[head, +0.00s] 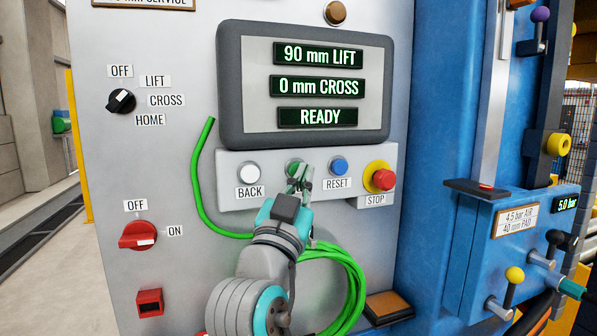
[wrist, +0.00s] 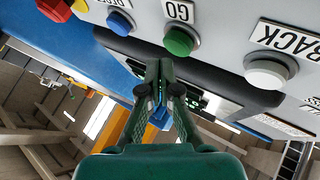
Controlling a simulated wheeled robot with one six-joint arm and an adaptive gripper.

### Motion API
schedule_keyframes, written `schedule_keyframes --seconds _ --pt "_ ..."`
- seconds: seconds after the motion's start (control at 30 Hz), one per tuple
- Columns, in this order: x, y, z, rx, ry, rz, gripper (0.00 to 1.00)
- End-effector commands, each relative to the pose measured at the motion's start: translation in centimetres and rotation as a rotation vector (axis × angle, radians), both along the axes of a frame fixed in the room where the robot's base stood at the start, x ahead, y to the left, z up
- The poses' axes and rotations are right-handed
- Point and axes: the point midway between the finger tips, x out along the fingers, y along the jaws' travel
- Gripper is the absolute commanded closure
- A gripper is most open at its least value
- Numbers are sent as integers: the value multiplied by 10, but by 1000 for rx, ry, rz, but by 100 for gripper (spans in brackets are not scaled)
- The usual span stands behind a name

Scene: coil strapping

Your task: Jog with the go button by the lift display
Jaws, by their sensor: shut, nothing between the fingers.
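The green go button (head: 292,167) sits on the strip below the display (head: 318,86), between the white BACK button (head: 249,174) and the blue RESET button (head: 338,166). My gripper (head: 302,174) is shut and empty in front of it, hiding part of the button and its label. In the wrist view, upside down, the green button (wrist: 180,41) with its GO label shows just beyond and right of my shut fingertips (wrist: 160,66). I cannot tell whether they touch. The display reads 90 mm LIFT, 0 mm CROSS and READY.
A red STOP button (head: 383,179) on yellow stands right of RESET. A black selector (head: 121,101) and a red switch (head: 138,235), marked toward ON, are at left. A green hose (head: 204,190) loops below the panel. A blue machine with levers stands right.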

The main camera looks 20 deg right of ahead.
Motion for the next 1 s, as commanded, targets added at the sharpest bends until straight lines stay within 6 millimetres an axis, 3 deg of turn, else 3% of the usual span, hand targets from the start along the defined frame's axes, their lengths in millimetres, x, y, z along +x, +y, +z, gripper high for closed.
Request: schedule_keyframes --seconds 1.0 --pt "8 0 0 0 0 -1 100"
